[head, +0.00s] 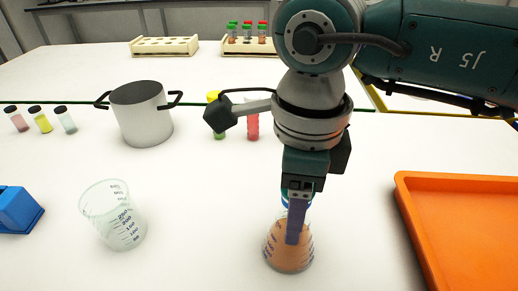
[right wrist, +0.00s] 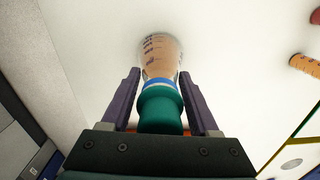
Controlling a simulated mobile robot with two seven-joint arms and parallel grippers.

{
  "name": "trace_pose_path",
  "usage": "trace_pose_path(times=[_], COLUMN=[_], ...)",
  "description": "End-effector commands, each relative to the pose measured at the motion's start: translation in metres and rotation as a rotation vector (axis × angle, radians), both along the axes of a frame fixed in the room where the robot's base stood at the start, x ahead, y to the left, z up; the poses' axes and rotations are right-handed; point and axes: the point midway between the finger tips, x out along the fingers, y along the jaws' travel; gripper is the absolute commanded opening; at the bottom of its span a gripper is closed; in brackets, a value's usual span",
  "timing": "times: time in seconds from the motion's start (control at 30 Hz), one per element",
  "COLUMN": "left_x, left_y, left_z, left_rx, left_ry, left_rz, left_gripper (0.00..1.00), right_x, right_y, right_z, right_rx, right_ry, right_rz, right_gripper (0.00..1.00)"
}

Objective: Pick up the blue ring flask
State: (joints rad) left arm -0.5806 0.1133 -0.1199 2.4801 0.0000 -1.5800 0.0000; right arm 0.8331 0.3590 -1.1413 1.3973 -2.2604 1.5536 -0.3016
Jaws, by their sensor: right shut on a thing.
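The blue ring flask (head: 277,252) is a conical flask with orange-brown contents and printed marks, near the front middle of the white table in the head view. In the right wrist view the flask (right wrist: 160,55) shows its blue ring and a green stopper (right wrist: 160,110). My right gripper (head: 295,238) points down over the flask, shut on its neck. Its fingers (right wrist: 158,76) lie on both sides of the neck in the right wrist view. The flask looks upright; whether its base touches the table I cannot tell. My left gripper is not in view.
An orange tray (head: 410,210) lies at the right. A clear beaker (head: 115,215), a grey pot (head: 143,115) and a blue box (head: 17,209) are at the left. Racks (head: 165,47) stand far back, one with several capped tubes. Small vials stand behind. Clear table lies between beaker and flask.

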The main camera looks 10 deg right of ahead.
Motion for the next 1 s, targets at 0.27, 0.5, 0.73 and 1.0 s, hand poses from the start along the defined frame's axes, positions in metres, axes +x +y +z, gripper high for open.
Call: trace_pose_path(times=[0.27,0.5,0.73,1.0], left_x=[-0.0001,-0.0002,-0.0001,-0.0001], left_y=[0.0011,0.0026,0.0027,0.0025], left_z=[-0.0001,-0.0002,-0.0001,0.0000], left_rx=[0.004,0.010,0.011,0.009], left_ry=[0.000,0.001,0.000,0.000], left_rz=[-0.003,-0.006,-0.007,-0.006], left_gripper=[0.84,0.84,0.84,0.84], right_x=[0.0000,0.0001,0.0005,0.0007], right_y=[0.0001,0.0002,0.0004,0.0005], right_z=[0.0003,0.0004,0.0009,0.0042], right_rx=[0.000,0.000,0.001,0.002], right_ry=[0.000,0.000,-0.002,-0.002], right_rz=[0.000,0.000,0.000,0.000], right_gripper=[0.00,0.00,0.00,0.00])
